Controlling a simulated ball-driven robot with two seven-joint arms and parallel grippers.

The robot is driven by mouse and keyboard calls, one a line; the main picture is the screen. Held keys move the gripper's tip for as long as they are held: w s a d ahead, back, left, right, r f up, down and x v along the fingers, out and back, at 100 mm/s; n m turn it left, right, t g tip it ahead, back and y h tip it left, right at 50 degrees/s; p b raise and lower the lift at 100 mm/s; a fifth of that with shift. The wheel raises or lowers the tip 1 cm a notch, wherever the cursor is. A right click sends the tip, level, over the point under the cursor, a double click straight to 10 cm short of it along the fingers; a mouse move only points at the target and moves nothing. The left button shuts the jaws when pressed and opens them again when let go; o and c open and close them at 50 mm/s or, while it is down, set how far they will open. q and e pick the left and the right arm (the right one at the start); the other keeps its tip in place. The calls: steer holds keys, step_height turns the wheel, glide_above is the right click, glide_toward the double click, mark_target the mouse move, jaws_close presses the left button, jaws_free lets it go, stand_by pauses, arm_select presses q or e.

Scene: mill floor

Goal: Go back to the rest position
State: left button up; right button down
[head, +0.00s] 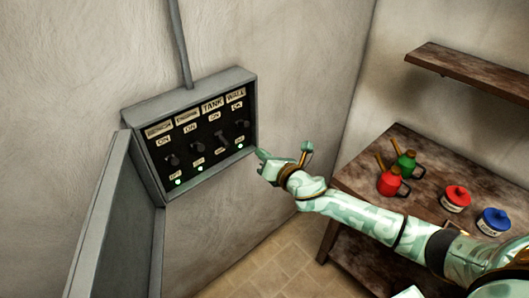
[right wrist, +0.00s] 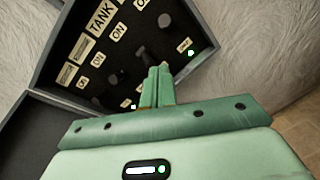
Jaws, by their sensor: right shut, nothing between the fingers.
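My right gripper (head: 262,157) is shut and empty in front of the lower right corner of a wall switch panel (head: 205,130). In the right wrist view its two fingers (right wrist: 157,85) are pressed together with nothing between them, and the panel (right wrist: 120,45) lies beyond them. My left gripper is not in view.
The panel's open door (head: 105,215) hangs at left. At right a wooden table (head: 355,165) holds a red can (head: 389,182), a green can (head: 407,163), a red-lidded jar (head: 456,198) and a blue-lidded jar (head: 493,221). A wall shelf (head: 470,68) is above. Tiled floor (head: 265,262) lies below.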

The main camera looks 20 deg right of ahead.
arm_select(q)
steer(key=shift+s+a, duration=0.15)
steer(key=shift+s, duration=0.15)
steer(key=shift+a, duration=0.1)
